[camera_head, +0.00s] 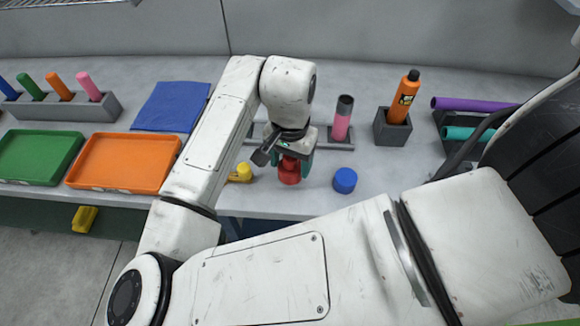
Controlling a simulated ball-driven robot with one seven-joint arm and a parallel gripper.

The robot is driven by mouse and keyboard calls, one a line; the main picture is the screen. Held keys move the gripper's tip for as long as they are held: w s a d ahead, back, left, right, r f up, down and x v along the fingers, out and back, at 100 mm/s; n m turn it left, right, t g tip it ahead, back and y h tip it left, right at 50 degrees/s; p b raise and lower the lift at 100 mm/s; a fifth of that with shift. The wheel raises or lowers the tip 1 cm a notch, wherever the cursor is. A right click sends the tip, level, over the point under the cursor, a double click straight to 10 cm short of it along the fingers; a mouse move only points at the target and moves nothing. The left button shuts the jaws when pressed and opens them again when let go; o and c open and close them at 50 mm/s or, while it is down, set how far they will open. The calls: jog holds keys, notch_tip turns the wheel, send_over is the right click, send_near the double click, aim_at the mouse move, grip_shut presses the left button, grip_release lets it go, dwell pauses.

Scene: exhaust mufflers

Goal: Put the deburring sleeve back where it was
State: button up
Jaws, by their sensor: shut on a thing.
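My gripper (291,160) points down near the front of the bench and is shut on a red cylindrical piece (289,174). The fingers sit on either side of its upper part. I take this piece for the deburring sleeve, but cannot confirm it by shape. Its bottom is at or close to the bench top; I cannot tell whether it touches. A low grey rack (322,134) lies behind my gripper, largely hidden by my arm. A pink cylinder with a dark top (342,118) stands upright at its right end.
A blue cylinder (345,180) stands just right of my gripper, and a yellow piece (243,172) lies just left. An orange bottle (404,96) stands in a grey block (393,128). Left are orange (75,174) and green (22,178) trays and a blue cloth (171,107).

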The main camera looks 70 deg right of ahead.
aim_at(290, 170)
jog(key=shift+w+d+f, duration=0.1)
jog(key=shift+d+f, duration=0.05)
jog(key=shift+f, duration=1.5)
jog(key=shift+f, duration=0.15)
jog(key=o, duration=1)
jog(key=shift+c, duration=0.2)
notch_tip(290, 170, up, 12)
jog(key=shift+r, duration=0.15)
